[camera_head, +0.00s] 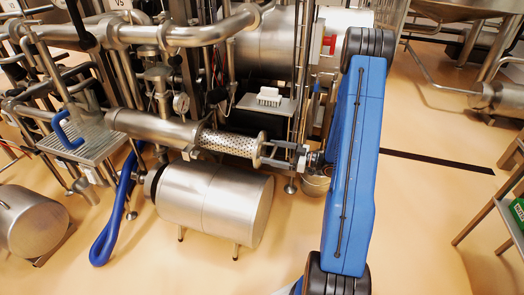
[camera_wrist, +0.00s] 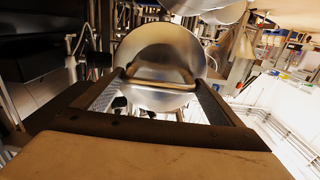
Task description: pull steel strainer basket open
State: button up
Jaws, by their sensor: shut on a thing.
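The steel strainer basket (camera_head: 228,143) is a perforated cylinder. It sticks out to the right of its smooth tubular housing (camera_head: 150,128), with its left part hidden inside. My gripper (camera_head: 268,153) is at the basket's outer right end, with my blue arm reaching in from the right. In the wrist view, the basket's round, shiny end (camera_wrist: 155,52) faces me, with a bar handle across it. My gripper (camera_wrist: 160,82) is shut on this handle, one finger to each side. The exact contact at the fingertips is hard to make out.
A steel drum-like motor (camera_head: 215,200) stands just below the basket. A small platform with a white brush (camera_head: 269,96) is above it. Vertical pipes rise close behind my gripper, and a bucket (camera_head: 316,183) stands near my arm.

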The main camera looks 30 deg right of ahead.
jog(key=shift+v, duration=0.8)
jog(key=o, duration=1.3)
jog(key=shift+s+d, duration=0.1)
jog(key=v, duration=1.7)
jog(key=shift+s+d+r, duration=0.1)
jog(key=shift+s+d, duration=0.05)
